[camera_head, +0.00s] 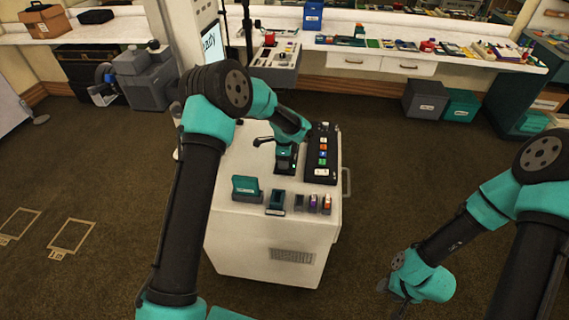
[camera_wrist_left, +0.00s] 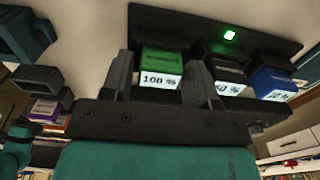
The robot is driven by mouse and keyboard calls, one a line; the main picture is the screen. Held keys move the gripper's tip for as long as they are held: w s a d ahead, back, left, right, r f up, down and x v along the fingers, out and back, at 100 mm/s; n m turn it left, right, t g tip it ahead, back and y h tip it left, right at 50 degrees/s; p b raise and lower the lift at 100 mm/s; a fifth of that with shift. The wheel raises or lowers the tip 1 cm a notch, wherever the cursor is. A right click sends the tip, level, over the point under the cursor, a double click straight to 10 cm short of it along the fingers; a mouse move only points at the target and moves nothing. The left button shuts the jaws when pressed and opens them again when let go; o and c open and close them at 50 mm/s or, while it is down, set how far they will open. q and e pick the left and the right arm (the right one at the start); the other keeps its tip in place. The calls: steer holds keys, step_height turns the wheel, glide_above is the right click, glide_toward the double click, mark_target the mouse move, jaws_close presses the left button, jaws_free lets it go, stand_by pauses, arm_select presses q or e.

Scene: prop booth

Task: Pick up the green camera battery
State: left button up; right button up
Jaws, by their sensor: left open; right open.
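The green camera battery (camera_wrist_left: 163,62), with a white "100 %" label, sits in a black charger (camera_wrist_left: 215,22) in the left wrist view. My left gripper (camera_wrist_left: 160,88) is open, with one finger at each side of the green battery in the picture. I cannot tell whether the fingers touch it. My right gripper (camera_head: 402,290) is open and empty, low over the floor right of the cart.
A dark battery (camera_wrist_left: 228,75) and a blue battery (camera_wrist_left: 272,82) stand beside the green one. A black panel (camera_head: 332,133) with coloured patches lies right of my left gripper. A teal box (camera_head: 246,188) and several small blocks line the front of the white cart (camera_head: 240,238).

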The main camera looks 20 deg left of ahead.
arm_select(q)
steer(key=shift+f, duration=0.15)
stand_by(0.3)
steer(key=c, duration=0.8)
steer(key=shift+r, duration=0.8)
step_height(320, 180, up, 2)
steer(key=s+d, duration=0.1)
steer(key=s, duration=0.4)
steer(key=s+d+r, duration=0.1)
steer(key=s+d, duration=0.1)
steer(key=s, duration=0.3)
steer(key=s+d, duration=0.1)
steer(key=s, duration=0.4)
steer(key=shift+s+d+r, duration=0.2)
steer(key=shift+d, duration=0.15)
